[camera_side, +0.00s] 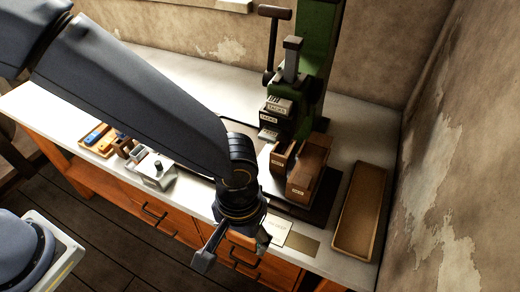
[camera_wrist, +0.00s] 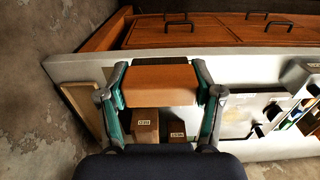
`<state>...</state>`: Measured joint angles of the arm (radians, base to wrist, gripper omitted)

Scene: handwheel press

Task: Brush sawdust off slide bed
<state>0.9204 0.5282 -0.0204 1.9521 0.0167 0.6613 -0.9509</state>
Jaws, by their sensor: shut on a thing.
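My gripper (camera_side: 233,251) is at the bench's front edge in the side view, low beside the pale cards. In the wrist view its two fingers (camera_wrist: 160,80) are shut on a brown wooden block (camera_wrist: 160,88); no bristles can be made out. The side view hides most of this block. The green press (camera_side: 317,60) stands at the back of the bench. Its dark base (camera_side: 328,195), which seems to be the slide bed, lies right of my gripper and carries two brown labelled blocks (camera_side: 309,165). They also show in the wrist view (camera_wrist: 146,125). No sawdust can be made out.
A long shallow wooden tray (camera_side: 345,247) lies at the right by the wall. Two cards (camera_side: 277,229) lie near the front edge. A grey box (camera_side: 157,172) and a small tray with a blue item (camera_side: 92,137) stand at the left. The press lever (camera_side: 272,45) rises high.

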